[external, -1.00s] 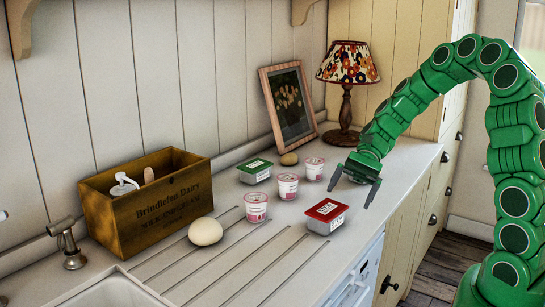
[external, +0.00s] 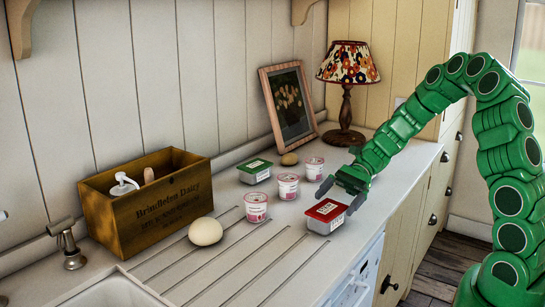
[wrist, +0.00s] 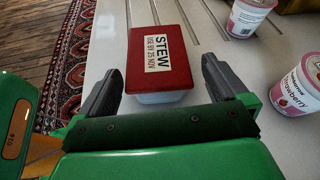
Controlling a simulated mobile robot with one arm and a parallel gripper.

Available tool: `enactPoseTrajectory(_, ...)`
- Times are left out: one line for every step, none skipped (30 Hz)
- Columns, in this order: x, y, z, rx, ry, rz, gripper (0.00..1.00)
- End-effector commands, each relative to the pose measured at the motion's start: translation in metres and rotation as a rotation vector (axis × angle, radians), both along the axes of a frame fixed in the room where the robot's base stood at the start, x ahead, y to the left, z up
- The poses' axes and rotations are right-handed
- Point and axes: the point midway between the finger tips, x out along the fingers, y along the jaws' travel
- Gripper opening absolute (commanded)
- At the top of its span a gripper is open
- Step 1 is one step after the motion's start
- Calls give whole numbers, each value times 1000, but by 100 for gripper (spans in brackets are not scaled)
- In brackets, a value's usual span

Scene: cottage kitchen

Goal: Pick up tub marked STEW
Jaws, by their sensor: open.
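The tub marked STEW (external: 325,216) has a red lid with a white label and a pale body. It sits on the counter near its front edge. In the wrist view the STEW tub (wrist: 158,62) lies just ahead, its label readable. My gripper (external: 338,193) is open and low over the counter, just behind the tub in the external view. In the wrist view my gripper's dark fingers (wrist: 160,85) stand apart, one on each side of the tub's near end, with gaps beside it. Nothing is between the fingers except that near end.
Several pink-and-white yogurt pots stand left of the tub, including one pot (external: 256,207) and another (external: 288,187). A green-lidded tub (external: 254,171), a pale egg-shaped object (external: 205,231) and a wooden crate (external: 150,208) are farther off. The ridged counter (external: 240,270) in front is clear.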

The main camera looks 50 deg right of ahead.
Motion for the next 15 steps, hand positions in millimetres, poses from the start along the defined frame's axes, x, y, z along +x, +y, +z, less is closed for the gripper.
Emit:
enactPoseTrajectory(0,7,-1,1,1,2,100)
enactPoseTrajectory(0,10,-2,1,1,2,100)
enactPoseTrajectory(0,15,-3,0,0,1,100)
enactPoseTrajectory(0,19,-4,-1,0,1,100)
enactPoseTrajectory(0,24,-5,0,1,3,100)
enactPoseTrajectory(0,29,-7,1,1,4,100)
enactPoseTrajectory(1,33,-9,2,2,5,100)
enactPoseTrajectory(1,36,-10,2,1,4,100)
enactPoseTrajectory(2,39,-11,2,1,4,100)
enactPoseTrajectory(2,41,-12,2,1,4,100)
enactPoseTrajectory(2,42,-12,1,1,3,100)
enactPoseTrajectory(3,42,-13,1,1,2,100)
enactPoseTrajectory(3,42,-13,0,1,2,100)
enactPoseTrajectory(3,42,-13,0,0,1,100)
enactPoseTrajectory(3,42,-13,0,0,1,100)
